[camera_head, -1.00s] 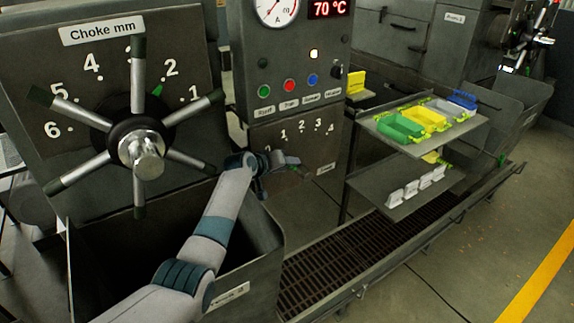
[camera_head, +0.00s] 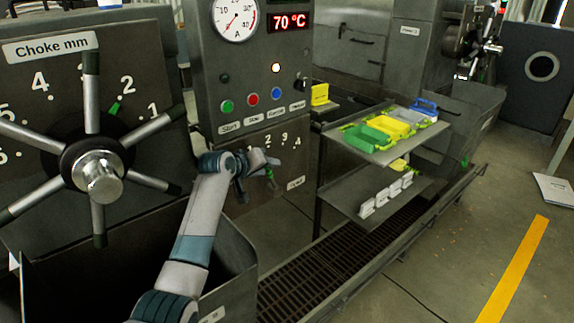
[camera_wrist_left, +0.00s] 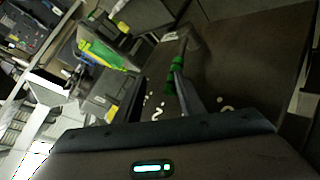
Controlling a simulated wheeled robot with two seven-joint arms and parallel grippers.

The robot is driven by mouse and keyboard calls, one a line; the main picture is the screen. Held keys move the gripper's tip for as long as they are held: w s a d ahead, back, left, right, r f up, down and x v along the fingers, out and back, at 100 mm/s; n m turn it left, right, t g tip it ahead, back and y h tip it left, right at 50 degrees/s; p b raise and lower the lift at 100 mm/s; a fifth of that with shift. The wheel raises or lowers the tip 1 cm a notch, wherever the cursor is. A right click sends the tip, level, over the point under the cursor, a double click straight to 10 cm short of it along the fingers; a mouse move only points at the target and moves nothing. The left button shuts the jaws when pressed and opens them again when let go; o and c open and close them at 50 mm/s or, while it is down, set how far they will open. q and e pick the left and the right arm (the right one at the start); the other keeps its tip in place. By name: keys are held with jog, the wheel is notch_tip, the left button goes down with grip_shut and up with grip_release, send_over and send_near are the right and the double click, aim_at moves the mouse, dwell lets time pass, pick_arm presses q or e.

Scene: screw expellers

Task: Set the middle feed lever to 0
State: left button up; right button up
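The feed plate (camera_head: 292,150) with numbers around a dial is below the row of buttons on the grey control panel. Its lever is largely hidden behind my gripper in the head view; a green tip shows beside the fingers. In the left wrist view a lever with a green grip (camera_wrist_left: 177,66) stands near the right finger, with white numbers below it, partly cut off by my gripper. My left gripper (camera_head: 262,180) is in front of the lower part of the plate. In the wrist view its two dark fingers (camera_wrist_left: 160,92) look apart. Contact with the lever cannot be told. My right gripper is out of view.
A choke wheel (camera_head: 98,177) with several spokes stands at the left, above a dark bin (camera_head: 232,262). A shelf (camera_head: 374,150) with green, yellow and white trays is to the right.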

pick_arm(q)
jog(key=s+d+r+b, duration=0.1)
jog(key=s+d+r, duration=0.2)
jog(key=d, duration=0.3)
jog(key=shift+s+d+r+b, duration=0.3)
jog(key=shift+s+r+b, duration=0.1)
jog(key=shift+r, duration=0.45)
